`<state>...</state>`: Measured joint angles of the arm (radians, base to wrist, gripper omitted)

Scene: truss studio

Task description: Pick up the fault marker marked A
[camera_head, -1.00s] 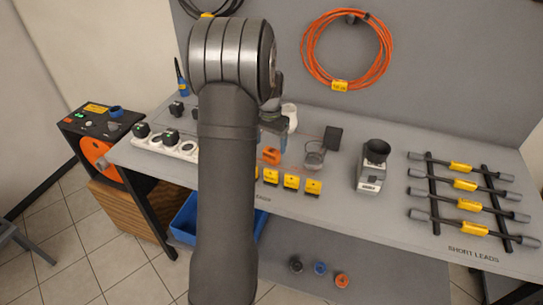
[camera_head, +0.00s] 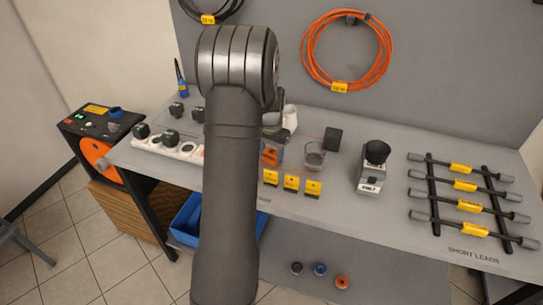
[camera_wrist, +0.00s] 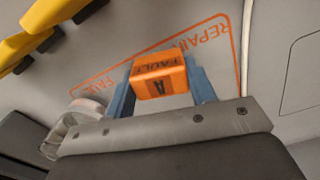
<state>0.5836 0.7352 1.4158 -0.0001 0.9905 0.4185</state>
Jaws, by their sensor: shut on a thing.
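The orange fault marker (camera_wrist: 160,78) shows the words FAULT and A on its faces in the wrist view. It sits between the two blue fingers of my gripper (camera_wrist: 160,88), which is shut on it. In the head view the marker (camera_head: 270,156) appears as a small orange shape beside my arm, partly covered by the gripper. The wrist view shows it over an orange printed outline (camera_wrist: 215,28) with the word REPAIR. How far it is above the bench cannot be told.
Several yellow markers (camera_head: 291,183) stand in front of it on the bench. A clear glass (camera_head: 314,155) and a dark box (camera_head: 333,138) are to the right. A grey device (camera_head: 370,180) and the short leads (camera_head: 465,204) stand farther right, with bare bench between.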

